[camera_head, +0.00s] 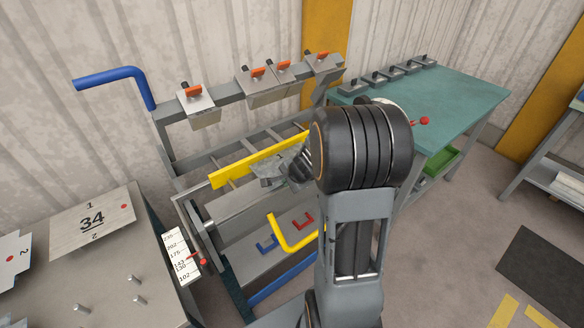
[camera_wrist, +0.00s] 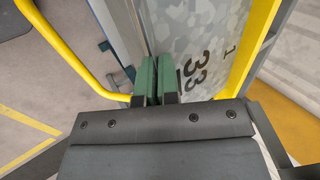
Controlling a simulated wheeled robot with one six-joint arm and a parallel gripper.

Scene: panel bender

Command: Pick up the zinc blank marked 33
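The zinc blank marked 33 (camera_wrist: 208,42) is a mottled grey sheet in the wrist view, with its dark number showing sideways to the right of my fingers. In the head view, part of the blank (camera_head: 279,168) shows at the bender beside the yellow bar; my arm hides the rest. My gripper (camera_wrist: 158,78) has green fingertips close together at the blank's left edge. The edge runs into the narrow gap between them, so the gripper looks shut on the thin sheet. In the head view, my wrist hides most of the gripper.
The bender's yellow bar (camera_head: 258,162) and curved yellow handle (camera_head: 292,240) are close to my arm.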

